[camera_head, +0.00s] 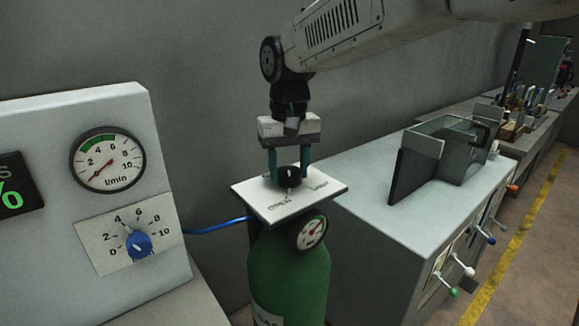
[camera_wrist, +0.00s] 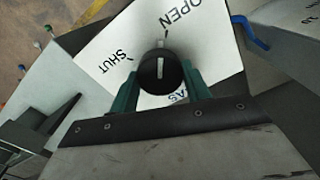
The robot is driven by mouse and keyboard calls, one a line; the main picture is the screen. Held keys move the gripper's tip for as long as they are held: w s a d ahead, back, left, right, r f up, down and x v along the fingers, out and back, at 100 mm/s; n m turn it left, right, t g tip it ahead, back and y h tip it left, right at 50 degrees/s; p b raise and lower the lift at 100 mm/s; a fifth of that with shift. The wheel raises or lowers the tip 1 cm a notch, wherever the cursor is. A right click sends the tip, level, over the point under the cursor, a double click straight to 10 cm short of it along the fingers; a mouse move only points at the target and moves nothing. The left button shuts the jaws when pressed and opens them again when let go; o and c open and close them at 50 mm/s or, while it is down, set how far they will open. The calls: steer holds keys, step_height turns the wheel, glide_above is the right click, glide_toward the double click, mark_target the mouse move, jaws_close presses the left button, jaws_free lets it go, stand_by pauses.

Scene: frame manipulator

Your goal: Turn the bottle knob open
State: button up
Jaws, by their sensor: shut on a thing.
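The black bottle knob (camera_head: 289,178) sits on a white plate (camera_head: 256,188) atop the green bottle (camera_head: 285,272). My gripper (camera_head: 289,170) points straight down over the plate, its teal fingers on both sides of the knob, shut on it. In the wrist view the knob (camera_wrist: 158,82) is between the fingers. Its white pointer line points up in the picture, about toward the tick beside OPEN, and is turned away from the tick beside SHUT. The word GAS is partly hidden by a finger.
A round gauge (camera_head: 308,232) is on the bottle's front. A blue hose (camera_head: 215,226) runs left to a white panel (camera_head: 60,150) with a flow gauge (camera_head: 107,160) and a blue dial (camera_head: 138,244). A white cabinet (camera_head: 385,222) with a glass-walled box (camera_head: 445,152) stands right.

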mark_target(289, 169)
steer(key=shift+w+r+m, duration=0.1)
steer(key=shift+r+m, duration=0.05)
steer(key=shift+m, duration=0.65)
steer(key=o, duration=1)
steer(key=shift+c, duration=0.2)
step_height(289, 169, up, 8)
steer(key=shift+f, duration=0.15)
